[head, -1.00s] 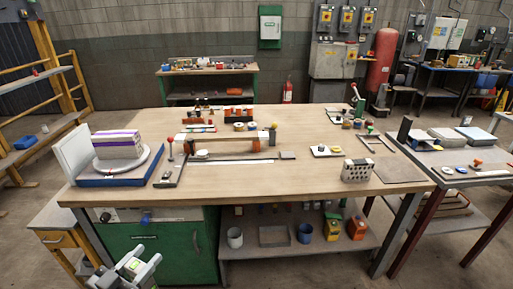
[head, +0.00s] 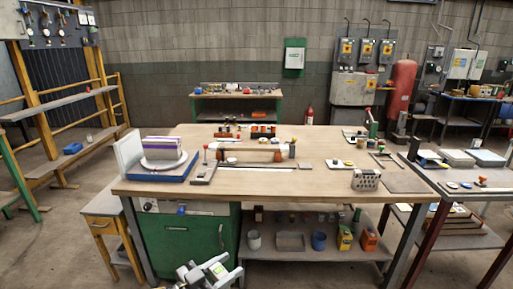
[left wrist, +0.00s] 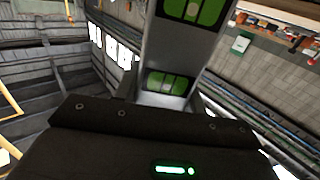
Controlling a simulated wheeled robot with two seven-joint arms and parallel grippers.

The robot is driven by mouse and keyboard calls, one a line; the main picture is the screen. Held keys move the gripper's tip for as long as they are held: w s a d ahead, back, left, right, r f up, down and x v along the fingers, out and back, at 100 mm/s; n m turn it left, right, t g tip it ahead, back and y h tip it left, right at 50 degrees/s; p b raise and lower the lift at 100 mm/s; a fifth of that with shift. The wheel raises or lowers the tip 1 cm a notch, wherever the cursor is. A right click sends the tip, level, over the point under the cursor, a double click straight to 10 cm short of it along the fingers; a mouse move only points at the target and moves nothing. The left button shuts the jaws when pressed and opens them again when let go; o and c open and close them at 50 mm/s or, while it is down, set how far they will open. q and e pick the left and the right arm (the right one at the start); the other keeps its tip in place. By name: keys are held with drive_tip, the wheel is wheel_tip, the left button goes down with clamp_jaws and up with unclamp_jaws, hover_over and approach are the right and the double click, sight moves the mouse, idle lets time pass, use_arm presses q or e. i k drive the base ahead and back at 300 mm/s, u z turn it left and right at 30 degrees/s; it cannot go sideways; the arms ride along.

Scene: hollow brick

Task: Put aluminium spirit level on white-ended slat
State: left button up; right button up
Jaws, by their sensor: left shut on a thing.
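My left gripper (head: 207,271) shows at the bottom of the head view, in front of the table and below its top. In the left wrist view it is shut on a silver bar with green vial windows, the aluminium spirit level (left wrist: 182,50). In the head view the level is too small to make out clearly. On the table, a pale slat (head: 250,146) lies across orange blocks, left of the middle. A thin pale strip (head: 258,169) lies in front of it. I cannot tell which has white ends. My right gripper is not in view.
The wooden table (head: 320,178) has a blue board (head: 160,174) with a stack of books on a white plate at its left. A perforated grey block (head: 366,181) stands near the front right. A green cabinet (head: 185,240) is below the table. The table's centre right is fairly clear.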

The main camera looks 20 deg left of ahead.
sight(235, 145)
drive_tip(key=z, duration=0.7)
drive_tip(key=i, duration=1.35)
drive_tip(key=u, duration=0.3)
